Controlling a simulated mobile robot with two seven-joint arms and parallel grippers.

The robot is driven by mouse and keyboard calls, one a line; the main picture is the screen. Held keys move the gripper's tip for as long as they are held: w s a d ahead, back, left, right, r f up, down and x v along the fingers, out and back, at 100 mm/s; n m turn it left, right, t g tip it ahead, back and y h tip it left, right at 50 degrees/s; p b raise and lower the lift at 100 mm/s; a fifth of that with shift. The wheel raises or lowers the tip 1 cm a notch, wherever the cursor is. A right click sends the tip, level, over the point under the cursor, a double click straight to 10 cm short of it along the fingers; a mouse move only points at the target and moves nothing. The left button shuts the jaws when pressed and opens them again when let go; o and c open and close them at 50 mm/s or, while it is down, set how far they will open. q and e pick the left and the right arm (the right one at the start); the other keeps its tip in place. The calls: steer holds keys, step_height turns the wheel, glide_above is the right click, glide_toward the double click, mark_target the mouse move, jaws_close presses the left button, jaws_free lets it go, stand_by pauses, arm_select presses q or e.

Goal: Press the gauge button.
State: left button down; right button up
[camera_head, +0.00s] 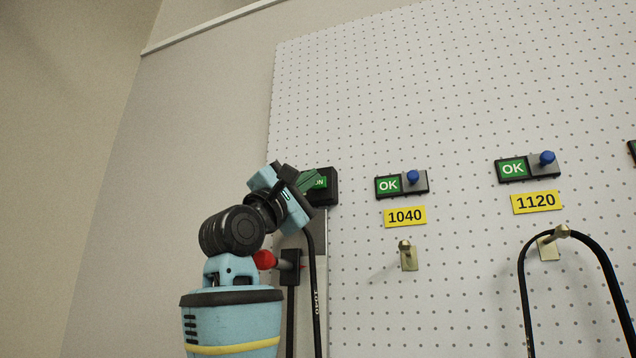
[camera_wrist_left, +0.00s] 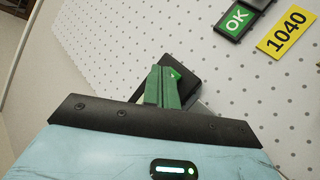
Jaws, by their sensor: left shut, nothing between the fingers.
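A black gauge box (camera_head: 331,186) with a lit green display ending in "ON" is mounted at the left edge of the pegboard. My left gripper (camera_head: 308,182) is in front of its left part and hides it. Any button on the gauge is hidden. In the left wrist view the green fingers (camera_wrist_left: 162,88) are shut and empty, with tips overlapping the dark gauge box (camera_wrist_left: 186,73). A small green patch shows beside the tips. I cannot tell whether the fingers touch the box. My right gripper is not in view.
Two OK boxes with blue knobs, one above the 1040 label (camera_head: 405,216) and one above the 1120 label (camera_head: 536,202), are to the right. Brass hooks are below them; a black belt (camera_head: 524,285) hangs on the right one. A red knob (camera_head: 265,260) is below the gauge.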

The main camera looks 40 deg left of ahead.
arm_select(q)
steer(key=shift+w, duration=0.1)
stand_by(0.6)
steer(key=shift+w+a, duration=0.15)
steer(key=shift+w, duration=0.2)
steer(key=shift+w, duration=0.2)
stand_by(0.7)
steer(key=shift+s, duration=0.6)
steer(key=s+d, duration=0.2)
steer(key=s, duration=0.3)
steer(key=shift+s, duration=0.35)
